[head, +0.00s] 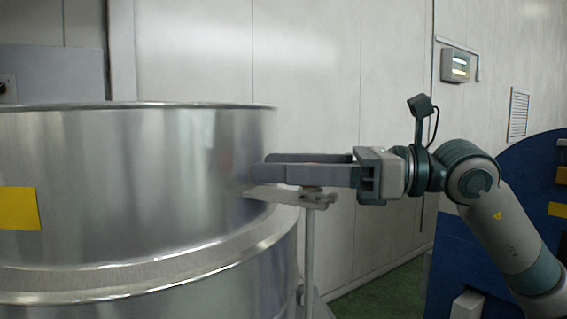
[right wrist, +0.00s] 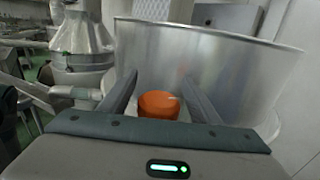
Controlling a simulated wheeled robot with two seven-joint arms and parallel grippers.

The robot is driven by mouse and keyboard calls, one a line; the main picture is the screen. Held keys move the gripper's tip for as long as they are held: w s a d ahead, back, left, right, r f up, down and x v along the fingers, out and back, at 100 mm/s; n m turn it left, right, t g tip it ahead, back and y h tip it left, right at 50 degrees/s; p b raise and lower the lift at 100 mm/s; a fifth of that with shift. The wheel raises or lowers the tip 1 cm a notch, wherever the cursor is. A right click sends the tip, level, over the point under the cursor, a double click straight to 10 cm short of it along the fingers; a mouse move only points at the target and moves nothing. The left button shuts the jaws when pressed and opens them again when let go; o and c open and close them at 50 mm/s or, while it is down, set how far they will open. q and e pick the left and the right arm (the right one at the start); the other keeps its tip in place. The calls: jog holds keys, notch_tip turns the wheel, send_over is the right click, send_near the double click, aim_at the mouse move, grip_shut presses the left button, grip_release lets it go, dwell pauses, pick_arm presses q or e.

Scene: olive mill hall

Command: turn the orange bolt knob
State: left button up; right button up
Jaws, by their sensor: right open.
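The orange bolt knob (right wrist: 158,104) shows in the right wrist view as a short, round orange cap. It sits between the two fingers of my right gripper (right wrist: 160,77), with a gap on both sides. In the head view my right gripper (head: 264,172) reaches in level from the right beside the steel vessel (head: 150,160). There the fingers hide the knob, and no orange of it shows. My right gripper is open and holds nothing. My left gripper is in neither view.
A metal bracket (head: 292,196) on a thin upright post (head: 309,250) stands just below my right fingers, at the vessel's side. The vessel's open top (right wrist: 215,38) rises beyond the knob. A dark blue panel (head: 480,255) stands at the right. A pale wall lies behind.

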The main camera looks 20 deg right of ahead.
jog(key=c, duration=1.1)
jog(key=shift+o, duration=0.2)
jog(key=shift+f+g, duration=0.1)
jog(key=shift+g, duration=0.2)
jog(key=shift+s+a+n+g+y+b, duration=0.1)
jog(key=shift+s+n+g+y+b, duration=0.2)
jog(key=shift+n+g, duration=0.45)
jog(key=shift+s+a+n+g+y+b, duration=0.1)
jog(key=shift+n+g+y+b, duration=0.2)
jog(key=shift+n+g+b, duration=0.4)
jog(key=shift+s+n+g, duration=0.2)
jog(key=shift+n+g, duration=0.3)
jog(key=shift+g, duration=0.5)
jog(key=shift+s+n+g, duration=0.15)
jog(key=shift+n+g, duration=0.3)
jog(key=shift+g, duration=0.5)
jog(key=o, duration=1.1)
jog(key=shift+c, duration=0.2)
